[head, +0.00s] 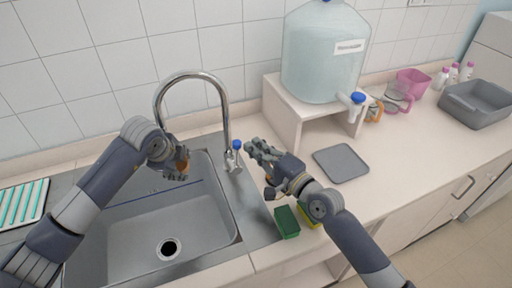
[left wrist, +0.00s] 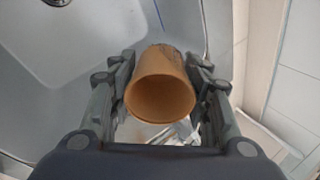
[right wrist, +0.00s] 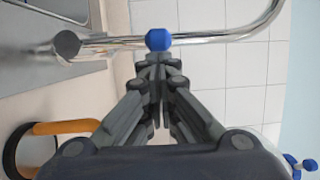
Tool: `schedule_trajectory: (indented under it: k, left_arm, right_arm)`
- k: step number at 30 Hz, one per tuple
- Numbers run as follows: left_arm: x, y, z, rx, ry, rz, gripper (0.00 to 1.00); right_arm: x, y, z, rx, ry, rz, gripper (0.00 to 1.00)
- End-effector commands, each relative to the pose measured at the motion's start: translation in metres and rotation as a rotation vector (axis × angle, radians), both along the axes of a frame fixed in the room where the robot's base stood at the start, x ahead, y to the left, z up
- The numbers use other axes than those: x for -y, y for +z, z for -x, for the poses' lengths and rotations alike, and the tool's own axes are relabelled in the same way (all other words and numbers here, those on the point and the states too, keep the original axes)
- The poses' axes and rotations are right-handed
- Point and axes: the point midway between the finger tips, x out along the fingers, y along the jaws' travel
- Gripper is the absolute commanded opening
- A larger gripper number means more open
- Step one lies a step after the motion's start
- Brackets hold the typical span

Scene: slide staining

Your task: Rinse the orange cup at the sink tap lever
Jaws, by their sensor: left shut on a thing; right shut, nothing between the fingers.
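The orange cup (left wrist: 160,90) is between the fingers of my left gripper (left wrist: 160,82), which is shut on it. The left wrist view looks into its open mouth. In the head view the cup (head: 183,166) is mostly hidden by my left gripper (head: 178,163), above the back of the sink basin (head: 205,200). The chrome tap (head: 226,110) arches over the basin. Its blue-topped lever (head: 237,145) stands right of the spout base. My right gripper (head: 256,150) is shut and empty, just right of the lever. In the right wrist view the blue knob (right wrist: 158,40) is just beyond my fingertips (right wrist: 158,62); contact is unclear.
A large water dispenser (head: 322,60) stands on a white stand behind my right gripper. A grey mat (head: 341,163) lies on the counter. A green sponge (head: 287,222) lies beside the sink. Pink and clear jugs (head: 412,84) and a grey tub (head: 477,103) are at the back right.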

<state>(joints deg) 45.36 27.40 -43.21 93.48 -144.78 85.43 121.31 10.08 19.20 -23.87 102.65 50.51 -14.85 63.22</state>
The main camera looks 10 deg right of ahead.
Motion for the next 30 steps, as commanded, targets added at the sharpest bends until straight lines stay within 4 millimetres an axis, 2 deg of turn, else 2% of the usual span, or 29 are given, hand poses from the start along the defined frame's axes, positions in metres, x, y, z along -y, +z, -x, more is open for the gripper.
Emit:
schedule_trajectory:
  k: [10, 19, 30]
  left_arm:
    - [0.000, 0.000, 0.000, 0.000, 0.000, 0.000, 0.21]
    - [0.000, 0.000, 0.000, 0.000, 0.000, 0.000, 0.21]
    - [0.000, 0.000, 0.000, 0.000, 0.000, 0.000, 0.21]
  right_arm:
    - [-0.001, 0.000, 0.000, 0.001, 0.000, 0.001, 0.00]
    - [-0.017, 0.004, 0.000, 0.023, -0.002, 0.073, 0.00]
    - [-0.018, 0.005, 0.001, 0.024, 0.000, 0.080, 0.00]
